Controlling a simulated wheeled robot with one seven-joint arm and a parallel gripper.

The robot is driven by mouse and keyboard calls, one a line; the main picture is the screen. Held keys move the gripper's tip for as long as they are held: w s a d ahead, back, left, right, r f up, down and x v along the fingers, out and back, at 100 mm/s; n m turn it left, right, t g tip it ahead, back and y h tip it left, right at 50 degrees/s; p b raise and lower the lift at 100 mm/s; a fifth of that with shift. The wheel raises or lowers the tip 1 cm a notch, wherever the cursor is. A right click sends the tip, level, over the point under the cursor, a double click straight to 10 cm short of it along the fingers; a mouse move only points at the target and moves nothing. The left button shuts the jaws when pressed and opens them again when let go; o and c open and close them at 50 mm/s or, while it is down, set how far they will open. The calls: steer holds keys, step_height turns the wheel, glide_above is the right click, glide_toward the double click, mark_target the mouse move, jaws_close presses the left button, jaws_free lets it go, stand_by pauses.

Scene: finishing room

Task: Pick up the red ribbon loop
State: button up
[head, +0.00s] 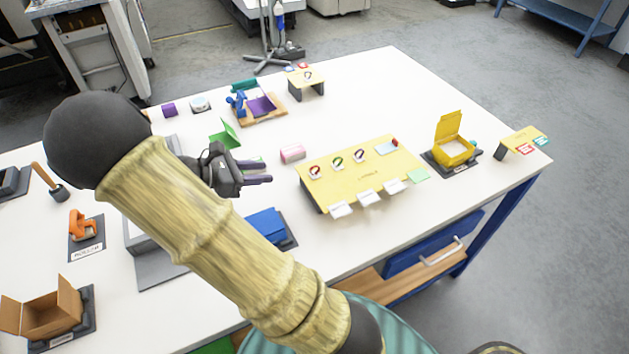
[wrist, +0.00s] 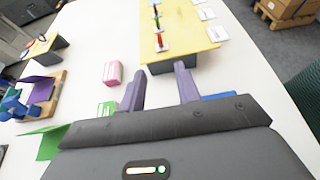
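A yellow display board (head: 345,188) on the white table holds a row of small ribbon loops on white bases. The nearest-left loop (head: 315,171) looks red; a green loop (head: 338,161) stands beside it, then another reddish loop (head: 359,155). In the wrist view the near red loop (wrist: 158,41) stands upright on the board, with the green one behind. My gripper (head: 266,173) is left of the board, apart from it and above the table. Its purple fingers are spread with nothing between them, as the wrist view also shows (wrist: 160,72).
White cards (head: 368,198) line the board's front edge. A pink block (head: 292,153) lies between gripper and board. A blue box (head: 266,225) is near the front edge; a yellow open box (head: 452,150) stands right. A small yellow stand (head: 306,75) with loops is at the back.

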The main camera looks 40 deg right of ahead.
steer(key=shift+w+r, duration=0.1)
steer(key=p, duration=0.1)
glide_toward(321, 173)
steer(key=d, duration=0.4)
steer(key=shift+s, duration=0.35)
steer(key=p+x, duration=0.1)
steer(key=x, duration=0.4)
steer(key=shift+s+d+r+p, duration=0.15)
steer(key=shift+d+p, duration=0.05)
steer(key=shift+p, duration=0.1)
stand_by(0.4)
